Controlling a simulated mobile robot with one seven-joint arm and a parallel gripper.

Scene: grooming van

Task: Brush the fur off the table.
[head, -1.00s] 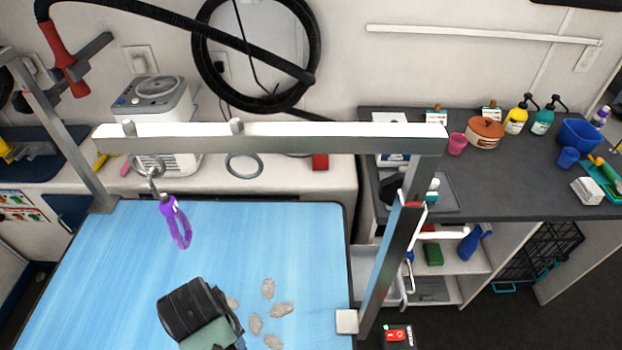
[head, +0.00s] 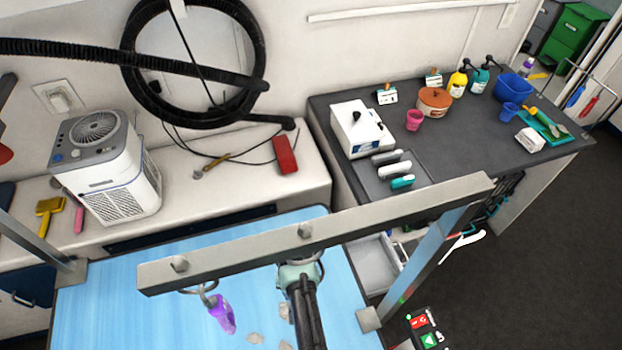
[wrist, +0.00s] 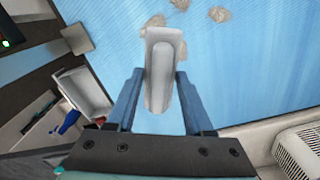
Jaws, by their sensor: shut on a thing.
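The light-blue grooming table (head: 105,310) fills the lower left of the head view. Several pale grey-beige fur tufts (head: 255,338) lie on it; tufts also show near the top of the wrist view (wrist: 219,14). My gripper (wrist: 161,78) has its two blue fingers shut on a pale grey-white oblong thing, probably a brush (wrist: 163,60). The brush is over the blue surface beside the tufts; whether it touches the table I cannot tell. In the head view my wrist is over the table by the overhead bar, and the fingers and brush are hidden.
A grey overhead bar (head: 330,232) with a post crosses above the table. A dark counter (head: 455,150) with bottles is at right.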

